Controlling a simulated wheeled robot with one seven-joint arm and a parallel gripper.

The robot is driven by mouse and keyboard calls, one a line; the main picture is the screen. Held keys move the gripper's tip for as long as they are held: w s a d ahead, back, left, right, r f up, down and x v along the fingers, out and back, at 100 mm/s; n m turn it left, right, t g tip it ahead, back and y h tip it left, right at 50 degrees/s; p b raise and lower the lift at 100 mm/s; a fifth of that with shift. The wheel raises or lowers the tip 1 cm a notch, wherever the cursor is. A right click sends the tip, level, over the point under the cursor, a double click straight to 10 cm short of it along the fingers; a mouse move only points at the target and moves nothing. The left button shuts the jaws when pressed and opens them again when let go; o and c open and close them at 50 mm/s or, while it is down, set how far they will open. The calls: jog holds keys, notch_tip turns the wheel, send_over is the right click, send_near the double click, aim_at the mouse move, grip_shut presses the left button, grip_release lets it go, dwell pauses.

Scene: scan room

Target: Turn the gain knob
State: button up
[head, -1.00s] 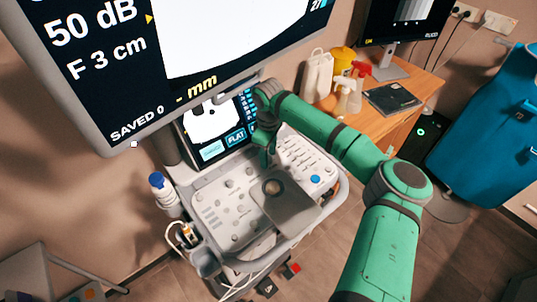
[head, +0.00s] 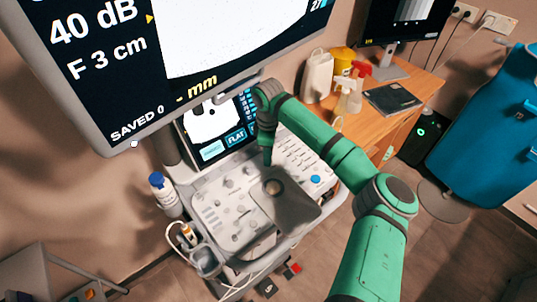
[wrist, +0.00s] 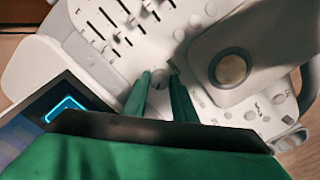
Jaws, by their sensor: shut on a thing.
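The gain knob (wrist: 159,76) is a small pale round knob on the scanner's light grey control panel (head: 207,218). In the wrist view it sits between the tips of my two green fingers. My gripper (wrist: 162,84) is shut on it, pointing down at the panel. In the head view my gripper (head: 267,160) reaches the panel just below the small touch screen (head: 211,130), and the knob there is too small or covered to make out. The large monitor (head: 117,32) above reads 40 dB and F 3 cm.
A raised grey plate with a round trackball (head: 274,187) lies close to my gripper. Sliders (wrist: 124,20) and other knobs surround it. A blue-capped bottle (head: 158,183) hangs at the panel's left. A wooden desk (head: 420,85) with bottles stands behind my arm.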

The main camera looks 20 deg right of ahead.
jog(key=shift+n, duration=1.2)
jog(key=o, duration=1)
jog(key=shift+o, duration=0.2)
notch_tip(320, 180, up, 11)
jog(key=shift+f, duration=0.1)
